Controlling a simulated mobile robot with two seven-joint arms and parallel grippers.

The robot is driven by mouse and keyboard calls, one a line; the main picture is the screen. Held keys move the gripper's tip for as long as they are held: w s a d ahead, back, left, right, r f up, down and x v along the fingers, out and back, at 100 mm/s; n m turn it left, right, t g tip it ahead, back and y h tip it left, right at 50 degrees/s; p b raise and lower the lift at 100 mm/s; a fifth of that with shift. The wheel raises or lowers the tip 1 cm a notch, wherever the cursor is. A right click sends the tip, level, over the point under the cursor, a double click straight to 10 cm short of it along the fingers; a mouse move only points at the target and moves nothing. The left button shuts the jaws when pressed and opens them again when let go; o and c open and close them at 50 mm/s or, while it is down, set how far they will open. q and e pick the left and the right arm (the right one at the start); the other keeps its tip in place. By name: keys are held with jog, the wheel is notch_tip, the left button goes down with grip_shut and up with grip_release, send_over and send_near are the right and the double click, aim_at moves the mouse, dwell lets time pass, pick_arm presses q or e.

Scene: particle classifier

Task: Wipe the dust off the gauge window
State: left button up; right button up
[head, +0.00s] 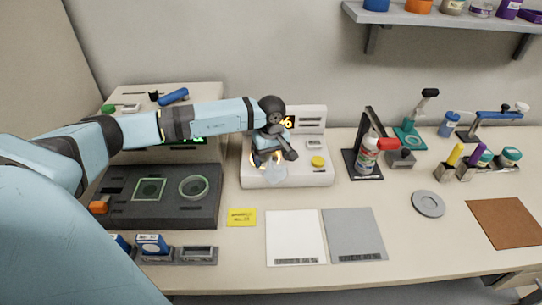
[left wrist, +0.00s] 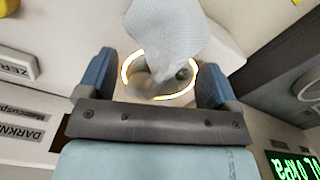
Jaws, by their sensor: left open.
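The gauge window, ringed by a glowing light (left wrist: 160,95), is on a white instrument (head: 318,178) against the back wall. A grey round face shows inside the ring in the left wrist view. A pale woven cloth (left wrist: 165,30) overlaps part of the ring there; in the head view the cloth (head: 275,174) shows just below my gripper. My left gripper (head: 268,160) is over the instrument. Its open fingers (left wrist: 155,80) stand on both sides of the ring, with no grip on the cloth visible. Dust cannot be told clearly. My right gripper is out of view.
A black panel (head: 160,213) with two framed windows is at left. A yellow note (head: 241,217), a white sheet (head: 294,251) and a grey sheet (head: 354,249) lie in front. A spray can (head: 367,156) stands right of the instrument. Bare table lies around the grey disc (head: 428,204).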

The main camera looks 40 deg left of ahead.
pick_arm(q)
jog(key=shift+f+b, duration=0.35)
jog(key=shift+f, duration=0.25)
grip_shut()
jog(key=shift+r, duration=0.1)
